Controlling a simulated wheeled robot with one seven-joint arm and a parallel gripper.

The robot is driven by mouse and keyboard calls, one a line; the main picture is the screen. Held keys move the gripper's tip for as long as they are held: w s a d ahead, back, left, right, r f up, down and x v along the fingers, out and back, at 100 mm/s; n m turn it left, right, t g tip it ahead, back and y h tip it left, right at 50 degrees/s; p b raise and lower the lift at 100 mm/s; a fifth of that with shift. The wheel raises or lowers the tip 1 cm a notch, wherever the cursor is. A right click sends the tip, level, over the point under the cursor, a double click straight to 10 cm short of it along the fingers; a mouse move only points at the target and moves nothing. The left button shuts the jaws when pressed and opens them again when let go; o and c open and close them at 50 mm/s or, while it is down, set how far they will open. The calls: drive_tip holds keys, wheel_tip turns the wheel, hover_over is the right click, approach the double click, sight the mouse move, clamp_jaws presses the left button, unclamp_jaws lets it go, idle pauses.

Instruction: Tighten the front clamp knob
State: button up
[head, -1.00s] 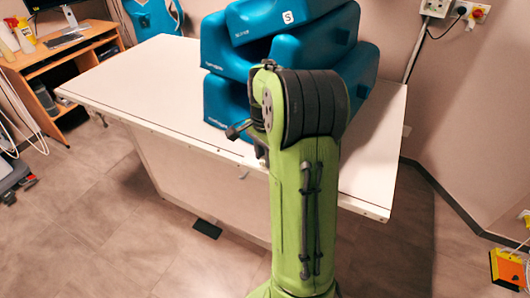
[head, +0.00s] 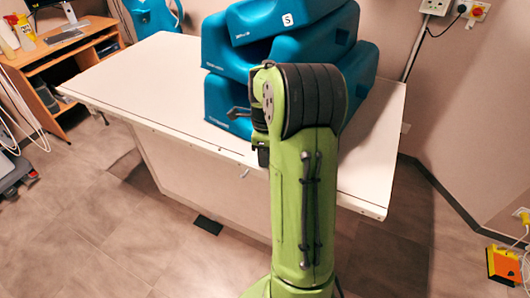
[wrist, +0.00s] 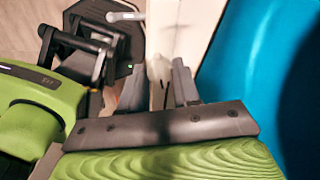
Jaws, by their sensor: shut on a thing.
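My gripper (wrist: 158,88) is in the wrist view, with its two grey fingers at the front edge of the white table (wrist: 185,35). The fingers are shut on a small part between them, taken as the front clamp knob (wrist: 160,94). Only a sliver of it shows, and its shape and turn cannot be told. In the head view my green arm stands in front of the table (head: 130,70) and hides the gripper's fingertips and the knob.
Blue foam cushions (head: 222,52) are stacked on the table, close to the gripper's right in the wrist view (wrist: 260,60). A small metal lever (head: 245,173) sticks out of the table's front. A wooden desk (head: 45,78) stands at left. An orange box (head: 504,265) lies at right.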

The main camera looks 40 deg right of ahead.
drive_tip(key=shift+m, duration=1.3)
drive_tip(key=o, duration=1.1)
drive_tip(key=shift+c, duration=0.2)
drive_tip(key=shift+r, duration=0.1)
wheel_tip(320, 180, up, 16)
drive_tip(key=p, duration=0.5)
drive_tip(key=shift+f, duration=0.2)
